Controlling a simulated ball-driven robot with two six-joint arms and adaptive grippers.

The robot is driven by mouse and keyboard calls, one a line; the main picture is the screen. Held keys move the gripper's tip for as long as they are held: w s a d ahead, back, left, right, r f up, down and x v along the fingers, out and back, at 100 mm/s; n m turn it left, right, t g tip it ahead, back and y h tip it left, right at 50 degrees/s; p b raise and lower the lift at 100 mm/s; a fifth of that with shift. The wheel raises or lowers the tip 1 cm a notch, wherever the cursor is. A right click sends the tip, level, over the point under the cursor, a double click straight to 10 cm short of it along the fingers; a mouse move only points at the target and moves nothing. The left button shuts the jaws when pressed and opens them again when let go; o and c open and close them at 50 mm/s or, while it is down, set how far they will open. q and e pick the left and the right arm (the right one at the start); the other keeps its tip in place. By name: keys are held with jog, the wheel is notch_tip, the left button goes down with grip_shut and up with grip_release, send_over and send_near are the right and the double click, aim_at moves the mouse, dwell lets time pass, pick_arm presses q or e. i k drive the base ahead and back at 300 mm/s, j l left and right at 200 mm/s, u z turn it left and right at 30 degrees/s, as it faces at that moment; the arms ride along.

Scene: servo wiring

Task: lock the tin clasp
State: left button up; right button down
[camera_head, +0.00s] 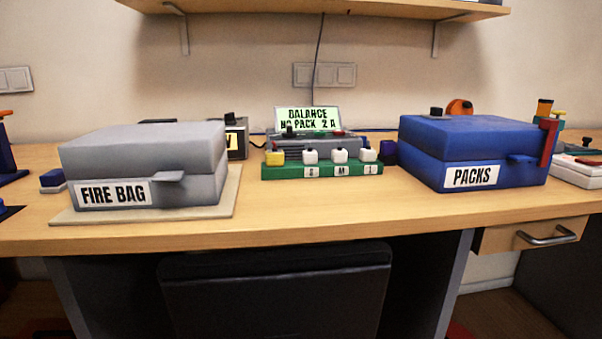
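A blue box labelled PACKS (425,158) stands closed on the right of the desk, its lid down on its base. A small blue tab (522,160) sticks out of its front at the lid seam. A red upright bar (549,143) stands at its right front corner; I cannot tell whether it is the clasp or whether it is fastened. A grey box labelled FIRE BAG (140,150) stands closed on the left, also with a front tab (168,177). Neither gripper is in view.
A green strip (325,170) with white and yellow blocks lies mid-desk before a charger with a display (308,119). The grey box stands on a beige mat (215,205). A white-topped item (580,170) is at the right. The front desk strip is clear. A shelf (330,8) hangs above.

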aim_at(551, 125)
jog(key=i+z, duration=0.15)
jog(key=z, duration=1.05)
jog(key=l+u, duration=0.2)
jog(key=l, duration=0.55)
